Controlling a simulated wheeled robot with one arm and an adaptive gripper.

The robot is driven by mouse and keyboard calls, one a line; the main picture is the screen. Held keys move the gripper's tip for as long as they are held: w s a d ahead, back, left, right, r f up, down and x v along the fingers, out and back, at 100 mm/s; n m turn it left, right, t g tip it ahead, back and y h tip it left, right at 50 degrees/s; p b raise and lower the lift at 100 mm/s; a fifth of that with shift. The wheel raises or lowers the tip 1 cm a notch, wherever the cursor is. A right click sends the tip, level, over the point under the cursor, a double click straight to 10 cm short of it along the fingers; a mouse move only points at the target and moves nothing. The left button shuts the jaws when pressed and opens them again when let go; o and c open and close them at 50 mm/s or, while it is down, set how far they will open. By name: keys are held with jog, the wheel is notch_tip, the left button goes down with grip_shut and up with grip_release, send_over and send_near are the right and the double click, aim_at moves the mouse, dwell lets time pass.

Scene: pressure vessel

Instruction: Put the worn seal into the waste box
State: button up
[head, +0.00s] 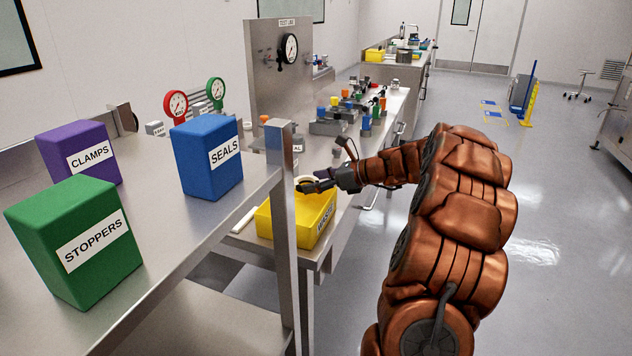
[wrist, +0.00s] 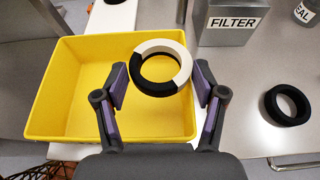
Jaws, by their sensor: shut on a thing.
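The worn seal (wrist: 161,67), a ring part black and part cream-white, is between the fingers of my gripper (wrist: 160,92) in the wrist view. My gripper is shut on it and holds it over the right part of the waste box. The waste box (wrist: 62,105) is a yellow open bin, and its visible floor is empty. In the head view the waste box (head: 319,226) stands on the lower bench behind a metal post, and my gripper (head: 316,184) is above it with the ring partly hidden.
A plain black ring (wrist: 287,105) lies on the bench right of the box. A grey FILTER box (wrist: 233,22) stands behind it. In the head view, blue SEALS (head: 207,160), purple CLAMPS (head: 78,153) and green STOPPERS (head: 76,240) boxes stand on the nearer table.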

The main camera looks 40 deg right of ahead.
jog(key=shift+f, duration=0.15)
jog(key=o, duration=1.1)
jog(key=v, duration=1.2)
jog(key=shift+b, duration=0.3)
